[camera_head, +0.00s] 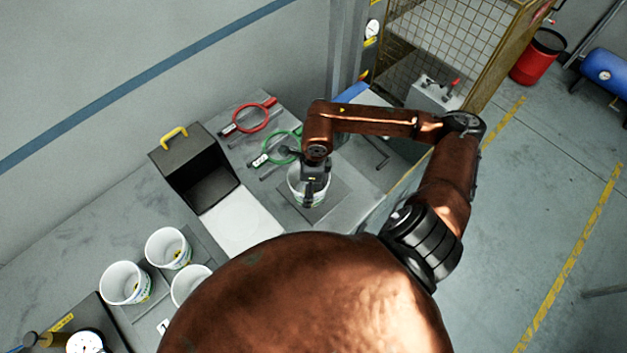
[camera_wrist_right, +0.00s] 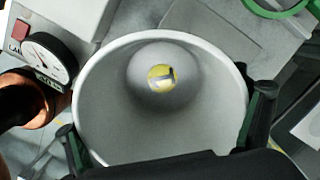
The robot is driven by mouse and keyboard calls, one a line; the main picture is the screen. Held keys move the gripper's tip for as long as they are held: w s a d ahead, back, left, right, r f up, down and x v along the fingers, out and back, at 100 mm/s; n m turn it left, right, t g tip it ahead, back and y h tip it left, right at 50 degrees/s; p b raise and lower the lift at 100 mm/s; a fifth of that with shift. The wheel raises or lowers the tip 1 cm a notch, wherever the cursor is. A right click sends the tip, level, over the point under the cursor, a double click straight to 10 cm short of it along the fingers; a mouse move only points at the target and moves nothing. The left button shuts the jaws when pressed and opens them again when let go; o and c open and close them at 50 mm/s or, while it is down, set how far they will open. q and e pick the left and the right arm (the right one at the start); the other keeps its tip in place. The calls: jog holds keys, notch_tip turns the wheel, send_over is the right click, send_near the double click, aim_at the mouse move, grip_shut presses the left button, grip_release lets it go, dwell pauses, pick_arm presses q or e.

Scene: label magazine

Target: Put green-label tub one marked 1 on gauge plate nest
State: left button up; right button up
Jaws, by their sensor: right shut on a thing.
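A white tub (camera_head: 296,186) is in my right gripper (camera_head: 311,190) over a dark grey flat plate (camera_head: 340,197) on the bench. In the right wrist view the open tub (camera_wrist_right: 112,105) is between the two fingers of the gripper (camera_wrist_right: 168,122), with a yellow disc bearing a dark mark on its inner bottom. Its outer label is hidden, and I cannot tell whether its base touches the plate. More white tubs stand at lower left: a rear one (camera_head: 168,246), a left one (camera_head: 123,283) and one partly hidden by my body (camera_head: 189,286). My left gripper is out of view.
A dark open box with a yellow handle (camera_head: 181,160) stands left of the plate, with a white sheet (camera_head: 242,224) before it. Red (camera_head: 250,117) and green (camera_head: 282,147) ring tools lie behind. A dial gauge (camera_head: 85,342) is at lower left. A post rises behind.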

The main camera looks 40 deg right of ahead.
jog(key=w+d+f, duration=0.1)
jog(key=f, duration=0.1)
jog(key=w+d+f+p, duration=0.1)
jog(key=d+f, duration=0.1)
jog(key=w+d+f, duration=0.1)
jog(key=d+f, duration=0.1)
jog(key=shift+w+f+p, duration=0.1)
jog(key=shift+w+p, duration=0.2)
jog(key=shift+p, duration=0.05)
notch_tip(320, 180, down, 3)
jog(key=shift+w+d+r+p, duration=0.1)
jog(key=shift+d+p, duration=0.05)
jog(key=shift+p, duration=0.7)
jog(key=shift+f, duration=0.4)
jog(key=shift+f, duration=0.15)
jog(key=o, duration=0.9)
jog(key=shift+c, duration=0.2)
